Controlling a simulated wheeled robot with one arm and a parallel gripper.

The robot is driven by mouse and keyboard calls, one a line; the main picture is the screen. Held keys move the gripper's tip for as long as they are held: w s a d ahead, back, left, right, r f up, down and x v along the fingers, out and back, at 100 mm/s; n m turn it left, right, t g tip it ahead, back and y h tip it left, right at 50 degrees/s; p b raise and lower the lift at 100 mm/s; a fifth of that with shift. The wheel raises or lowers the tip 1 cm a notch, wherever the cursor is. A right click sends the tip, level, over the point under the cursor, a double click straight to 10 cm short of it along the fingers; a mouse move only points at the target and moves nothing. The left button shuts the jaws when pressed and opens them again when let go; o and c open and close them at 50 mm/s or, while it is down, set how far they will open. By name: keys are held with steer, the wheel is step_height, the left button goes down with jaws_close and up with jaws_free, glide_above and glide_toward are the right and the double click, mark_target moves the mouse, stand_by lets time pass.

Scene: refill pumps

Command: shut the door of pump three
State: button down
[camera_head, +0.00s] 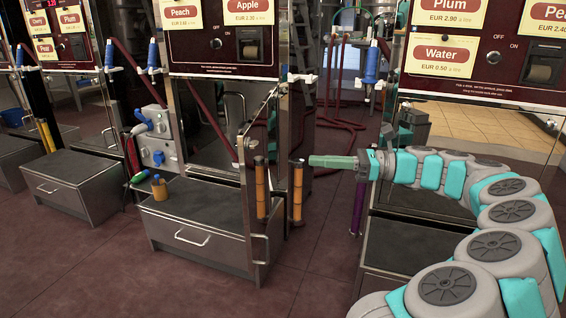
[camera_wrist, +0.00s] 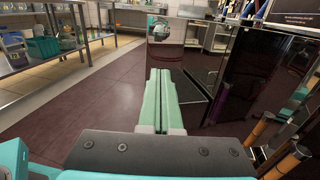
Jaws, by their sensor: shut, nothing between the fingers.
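The middle pump, with Peach and Apple labels, has a mirrored metal door (camera_head: 244,165) that stands open, swung out toward me. No pump number is readable, so I cannot tell for certain that it is pump three. An orange upright handle (camera_head: 297,192) stands at the door, and a second orange bar beside it looks like its reflection. My gripper (camera_head: 312,160) is shut and empty, its green fingers pointing left close to the handle's top; I cannot tell if they touch. In the wrist view the fingers (camera_wrist: 158,75) point at a mirrored panel (camera_wrist: 185,65), with the handle (camera_wrist: 290,160) at lower right.
A grey drawer box (camera_head: 200,235) stands below the middle pump, with an orange cup (camera_head: 159,188) on it. Another pump with a Water label (camera_head: 441,56) is at right. Dark red floor (camera_wrist: 100,100) is free at left in the wrist view, beside metal shelves (camera_wrist: 50,60).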

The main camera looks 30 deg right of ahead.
mark_target(248, 157)
steer(key=b+x, duration=0.2)
steer(key=x, duration=1.1)
steer(key=shift+w+a, duration=0.1)
steer(key=shift+a, duration=0.25)
